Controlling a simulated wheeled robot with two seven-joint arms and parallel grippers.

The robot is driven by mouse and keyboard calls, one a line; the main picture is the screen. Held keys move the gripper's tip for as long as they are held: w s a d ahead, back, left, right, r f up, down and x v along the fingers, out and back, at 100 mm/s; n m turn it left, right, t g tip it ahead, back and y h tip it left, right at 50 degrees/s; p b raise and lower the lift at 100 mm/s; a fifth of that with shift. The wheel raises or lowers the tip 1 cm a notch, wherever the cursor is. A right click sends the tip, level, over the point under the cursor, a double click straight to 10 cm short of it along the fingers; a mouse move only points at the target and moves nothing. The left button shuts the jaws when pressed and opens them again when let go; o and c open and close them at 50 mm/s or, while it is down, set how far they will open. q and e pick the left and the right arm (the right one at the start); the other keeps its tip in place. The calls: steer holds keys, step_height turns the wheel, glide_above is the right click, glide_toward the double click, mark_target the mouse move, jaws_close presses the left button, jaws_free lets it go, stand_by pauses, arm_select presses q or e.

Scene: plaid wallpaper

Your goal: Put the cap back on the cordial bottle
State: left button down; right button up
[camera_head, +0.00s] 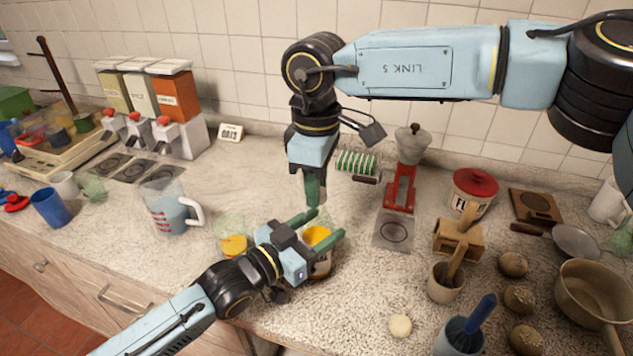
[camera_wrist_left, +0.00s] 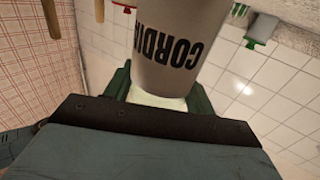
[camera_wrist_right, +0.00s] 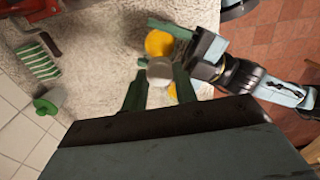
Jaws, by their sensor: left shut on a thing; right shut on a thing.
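The cordial bottle (camera_head: 319,262) stands near the counter's front edge, orange showing at its upper part. My left gripper (camera_head: 318,226) is shut around it from the left. In the left wrist view the bottle (camera_wrist_left: 185,35) shows its CORDIAL label, between the green fingers. My right gripper (camera_head: 315,190) points down, above and behind the bottle. It is shut on the cap (camera_wrist_right: 160,71), a small grey-white piece between its fingertips in the right wrist view. The cap is apart from the orange bottle (camera_wrist_right: 158,43) in that view. The head view hides the cap.
A glass of orange drink (camera_head: 233,245) stands left of the bottle, near my left arm. A measuring jug (camera_head: 165,205) is farther left. A striped green item (camera_head: 357,163) and a red-based moka pot stand (camera_head: 400,188) are to the right.

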steer(key=o, duration=0.9)
steer(key=shift+r, duration=0.1)
steer(key=shift+r, duration=2.2)
